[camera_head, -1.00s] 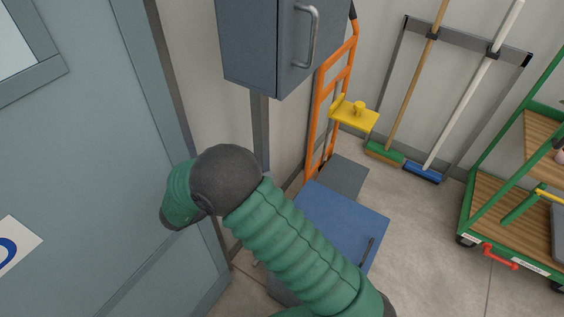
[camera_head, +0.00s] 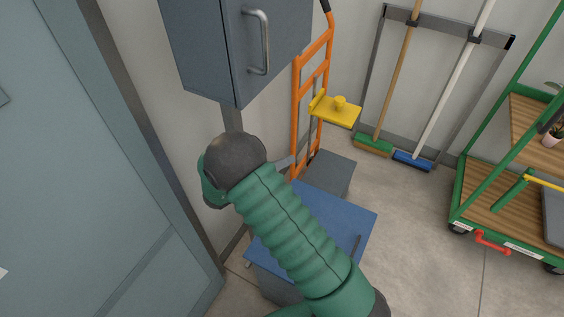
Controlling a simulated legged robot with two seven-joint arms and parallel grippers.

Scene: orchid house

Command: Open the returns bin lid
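The returns bin, as I take it, stands low in the middle behind my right arm, with a flat blue lid (camera_head: 340,212) and a grey body (camera_head: 272,284). My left gripper is out of view.
A grey wall cabinet (camera_head: 205,50) with a bar handle hangs above the bin. An orange hand truck (camera_head: 297,110) and a grey box (camera_head: 330,172) stand behind it. A grey-blue door (camera_head: 70,150) is left, a green trolley (camera_head: 500,215) right. Floor between bin and trolley is clear.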

